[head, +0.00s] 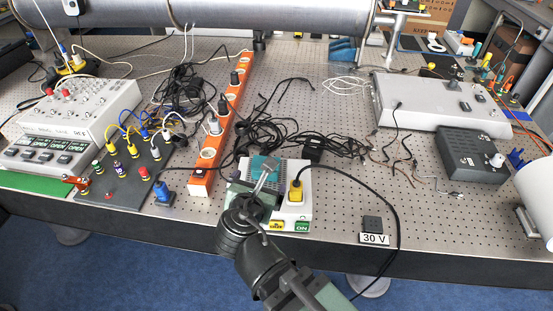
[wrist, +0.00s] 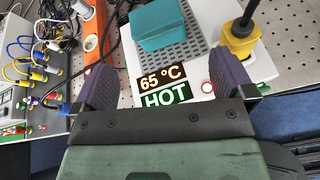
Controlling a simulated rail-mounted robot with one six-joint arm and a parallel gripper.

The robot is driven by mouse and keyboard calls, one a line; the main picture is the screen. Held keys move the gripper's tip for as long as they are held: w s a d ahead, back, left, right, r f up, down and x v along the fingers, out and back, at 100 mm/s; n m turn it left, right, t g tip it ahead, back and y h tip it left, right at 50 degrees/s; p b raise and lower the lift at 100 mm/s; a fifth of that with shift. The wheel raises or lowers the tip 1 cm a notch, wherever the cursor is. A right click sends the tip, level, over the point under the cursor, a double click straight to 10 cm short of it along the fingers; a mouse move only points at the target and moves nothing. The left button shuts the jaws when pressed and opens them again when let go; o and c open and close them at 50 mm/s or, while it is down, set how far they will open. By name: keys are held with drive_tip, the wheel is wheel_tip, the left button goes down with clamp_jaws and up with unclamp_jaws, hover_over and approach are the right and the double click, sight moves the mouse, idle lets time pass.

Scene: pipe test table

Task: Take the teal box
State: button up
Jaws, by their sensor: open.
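The teal box (wrist: 165,25) sits on a grey studded plate (wrist: 180,55) on top of a white device (wrist: 262,66). In the head view the teal box (head: 264,163) shows just beyond my gripper (head: 262,180), which partly hides the device. In the wrist view my gripper (wrist: 167,68) is open, with its purple-grey fingers wide apart. The box lies ahead of the gap between the fingers and no finger touches it. The device's display (wrist: 164,88) reads "65 °C" and "HOT".
A yellow plug (wrist: 240,38) with a black cable stands close right of the box. An orange power strip (head: 222,120) lies to the left, with tangled black cables (head: 270,130) behind. A small "30 V" block (head: 372,225) stands at the front right, with bare perforated tabletop around it.

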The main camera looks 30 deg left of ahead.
drive_tip(key=shift+a+r+n, duration=0.15)
drive_tip(key=shift+n, duration=0.55)
drive_tip(key=shift+r+n+y, duration=0.1)
drive_tip(key=shift+n+y, duration=0.2)
drive_tip(key=shift+n, duration=0.3)
drive_tip(key=b+x, duration=0.2)
drive_tip(key=x, duration=0.3)
drive_tip(key=shift+w+f, duration=0.25)
drive_tip(key=shift+f, duration=0.05)
drive_tip(key=b+x, duration=0.2)
drive_tip(key=x, duration=0.3)
drive_tip(key=shift+w+f, duration=0.1)
drive_tip(key=shift+w, duration=0.1)
drive_tip(key=shift+s, duration=0.1)
drive_tip(key=c, duration=1)
